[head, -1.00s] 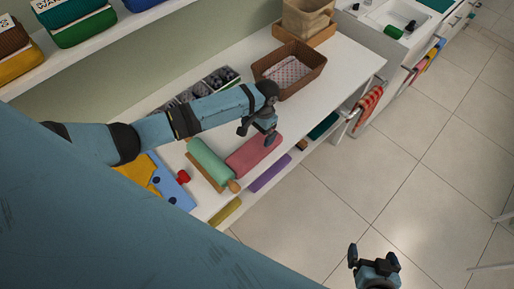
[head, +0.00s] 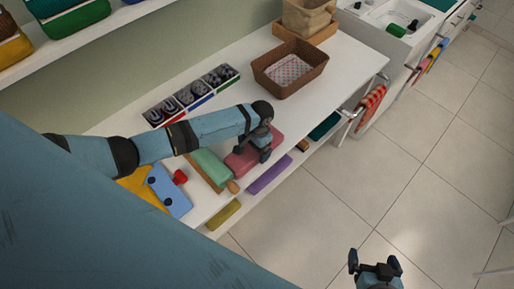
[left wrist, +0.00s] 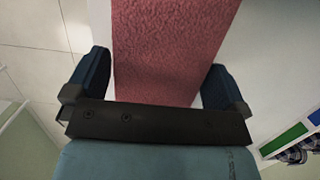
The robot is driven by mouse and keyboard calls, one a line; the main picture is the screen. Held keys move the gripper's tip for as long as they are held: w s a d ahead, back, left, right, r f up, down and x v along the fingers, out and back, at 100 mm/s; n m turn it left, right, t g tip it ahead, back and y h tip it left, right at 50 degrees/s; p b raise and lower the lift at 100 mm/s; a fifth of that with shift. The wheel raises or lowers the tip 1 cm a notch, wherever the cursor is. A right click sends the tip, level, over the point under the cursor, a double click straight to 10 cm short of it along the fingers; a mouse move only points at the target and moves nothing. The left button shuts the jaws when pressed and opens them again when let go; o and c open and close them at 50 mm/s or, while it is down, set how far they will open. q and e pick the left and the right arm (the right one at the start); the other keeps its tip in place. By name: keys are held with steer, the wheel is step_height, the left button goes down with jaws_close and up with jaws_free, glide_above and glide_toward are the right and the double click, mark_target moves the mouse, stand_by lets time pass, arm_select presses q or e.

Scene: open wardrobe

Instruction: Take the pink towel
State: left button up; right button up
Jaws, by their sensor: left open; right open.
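The pink towel (head: 262,146) lies folded on the white shelf top, beside the green rolled item, in the head view. My left gripper (head: 252,154) is at the towel and covers part of it. In the left wrist view the pink towel (left wrist: 172,50) runs between the two open fingers of my left gripper (left wrist: 158,82), with a gap on either side. I cannot tell whether the fingers touch it. My right gripper (head: 374,262) is open and empty over the floor at the bottom right.
A green item with a wooden board (head: 212,168) lies just left of the towel. A brown basket (head: 290,68) with a patterned cloth stands behind. Small boxes (head: 192,95) sit along the wall. A purple item (head: 270,174) lies on the lower shelf. The tiled floor is clear.

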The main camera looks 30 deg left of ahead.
arm_select(q)
steer(key=shift+f, duration=0.6)
stand_by(0.3)
steer(key=c, duration=0.5)
steer(key=shift+o, duration=0.3)
steer(key=shift+c, duration=0.3)
